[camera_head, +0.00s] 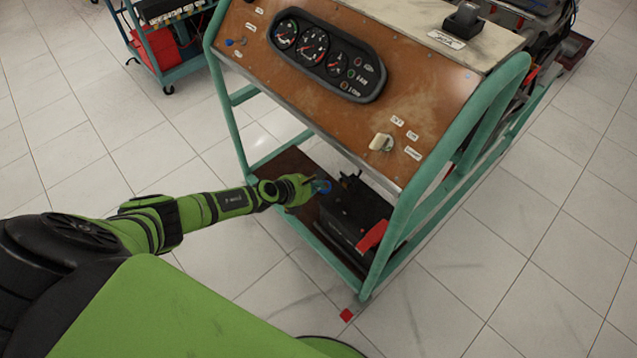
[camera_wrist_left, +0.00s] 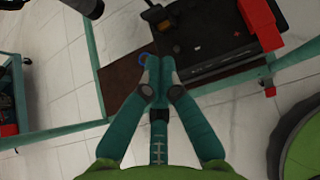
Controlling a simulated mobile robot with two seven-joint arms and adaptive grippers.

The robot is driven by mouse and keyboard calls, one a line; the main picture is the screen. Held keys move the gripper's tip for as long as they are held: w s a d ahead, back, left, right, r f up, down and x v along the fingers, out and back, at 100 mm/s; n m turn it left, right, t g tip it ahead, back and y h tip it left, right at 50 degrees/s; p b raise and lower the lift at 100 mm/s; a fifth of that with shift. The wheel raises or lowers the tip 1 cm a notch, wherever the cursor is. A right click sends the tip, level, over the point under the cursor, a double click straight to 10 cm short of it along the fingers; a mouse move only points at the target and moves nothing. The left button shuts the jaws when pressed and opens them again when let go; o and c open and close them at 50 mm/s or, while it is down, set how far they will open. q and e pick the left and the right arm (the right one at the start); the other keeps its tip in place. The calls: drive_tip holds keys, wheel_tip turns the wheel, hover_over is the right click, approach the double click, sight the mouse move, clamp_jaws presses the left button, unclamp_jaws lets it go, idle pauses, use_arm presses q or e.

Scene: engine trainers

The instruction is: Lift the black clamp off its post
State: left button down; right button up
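A black battery (camera_head: 352,215) sits on the lower shelf of the engine trainer. A small black piece, likely the black clamp (camera_head: 350,179), stands up at its far left corner; its outline is hard to make out. In the left wrist view, dark parts with small orange bits (camera_wrist_left: 162,16) show at that corner. My left gripper (camera_head: 312,187) is just left of the battery, its fingertips (camera_wrist_left: 158,63) drawn together with nothing clearly between them. My right gripper is not in view.
A red part (camera_head: 372,236) lies on the battery's near right end. The trainer's green tube frame (camera_head: 430,165) and sloped gauge panel (camera_head: 420,85) stand over and around the shelf. Another cart (camera_head: 170,55) is at the back left.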

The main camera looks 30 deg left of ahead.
use_arm(q)
drive_tip(key=s+f+n+g+y, duration=0.2)
drive_tip(key=s+f+n, duration=0.6)
drive_tip(key=s+n, duration=0.3)
drive_tip(key=s+f+n+g+y, duration=0.1)
drive_tip(key=s+f+n, duration=0.85)
drive_tip(key=n, duration=0.25)
drive_tip(key=s+d+f+n+g, duration=0.2)
drive_tip(key=s+n, duration=0.5)
drive_tip(key=s, duration=0.6)
drive_tip(key=s+d+f+n+g+p, duration=0.1)
drive_tip(key=s+d+f+n+g, duration=0.1)
drive_tip(key=s+n, duration=0.5)
drive_tip(key=s+f+g, duration=0.1)
drive_tip(key=s+g, duration=0.1)
drive_tip(key=s, duration=0.4)
drive_tip(key=shift+s+d+f+n+y, duration=0.2)
drive_tip(key=shift+s+f+n+y, duration=0.1)
drive_tip(key=shift+s, duration=0.05)
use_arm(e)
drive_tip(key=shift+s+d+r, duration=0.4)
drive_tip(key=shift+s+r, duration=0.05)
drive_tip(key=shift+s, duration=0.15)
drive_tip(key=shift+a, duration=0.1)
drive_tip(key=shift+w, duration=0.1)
